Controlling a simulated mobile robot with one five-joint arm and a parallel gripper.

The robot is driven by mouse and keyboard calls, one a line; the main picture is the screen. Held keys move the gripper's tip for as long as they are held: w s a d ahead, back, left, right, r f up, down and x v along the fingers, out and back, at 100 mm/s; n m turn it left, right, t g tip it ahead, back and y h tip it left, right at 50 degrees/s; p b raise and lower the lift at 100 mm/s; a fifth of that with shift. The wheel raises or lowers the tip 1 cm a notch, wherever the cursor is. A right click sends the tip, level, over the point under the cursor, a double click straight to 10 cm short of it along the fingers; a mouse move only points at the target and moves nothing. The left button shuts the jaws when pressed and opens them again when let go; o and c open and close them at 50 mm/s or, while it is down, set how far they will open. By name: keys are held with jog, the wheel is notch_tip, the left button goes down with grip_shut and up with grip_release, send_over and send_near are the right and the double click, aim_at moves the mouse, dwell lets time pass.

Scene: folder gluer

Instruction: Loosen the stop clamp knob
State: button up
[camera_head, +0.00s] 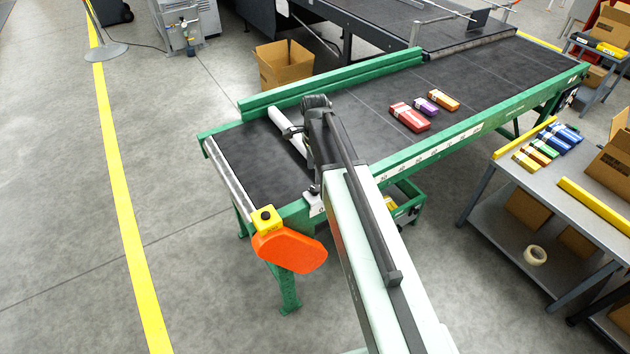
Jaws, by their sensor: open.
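A pale stop bar (285,125) lies across the dark belt near its left end, and its near part passes behind my arm. A small pale plate (316,207) shows on the near green rail beside my arm; I take it as part of the stop clamp. The knob itself cannot be made out clearly, as my arm covers much of that spot. My gripper (314,182) is open, low at the near rail by the clamp. Its fingers are small and dark, and I cannot tell whether they touch the knob.
The green-framed conveyor (240,165) carries red, purple and orange cartons (410,117) farther right. A yellow button box (266,218) and an orange guard (290,250) stick out at the near left corner. A grey table (490,155) with cartons stands right.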

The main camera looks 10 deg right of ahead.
aim_at(315, 188)
notch_tip(315, 188, down, 8)
jog(key=b, duration=0.7)
jog(key=shift+b, duration=0.35)
jog(key=shift+r, duration=0.1)
grip_shut()
